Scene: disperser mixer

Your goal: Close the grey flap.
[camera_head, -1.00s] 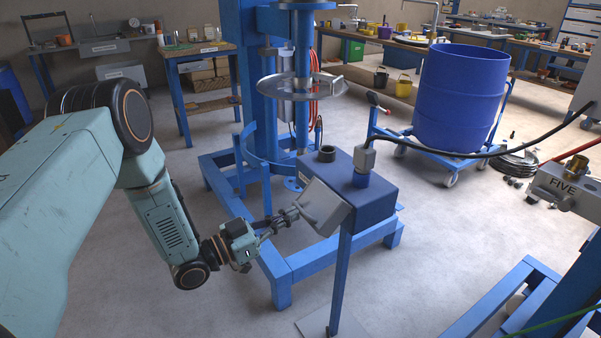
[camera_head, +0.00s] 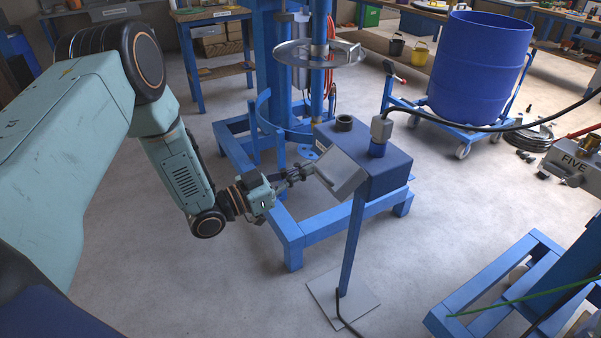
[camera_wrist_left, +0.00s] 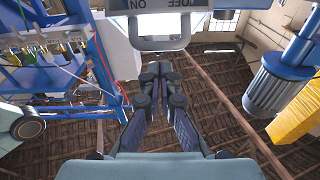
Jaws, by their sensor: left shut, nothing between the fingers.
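The grey flap (camera_head: 340,174) is a tilted plate on the left face of the blue box (camera_head: 385,172), which stands on a blue post. It slants outward from the box. My left gripper (camera_head: 309,170) is shut and empty, with its fingertips at the flap's left edge; I cannot tell whether they touch. In the left wrist view the shut fingers (camera_wrist_left: 160,72) point at a grey frame-like edge, probably the flap (camera_wrist_left: 148,43), with upside-down lettering above it. My right gripper is not in view.
A blue drum (camera_head: 480,65) on a trolley is at the back right. A black cable runs from the box to the right.

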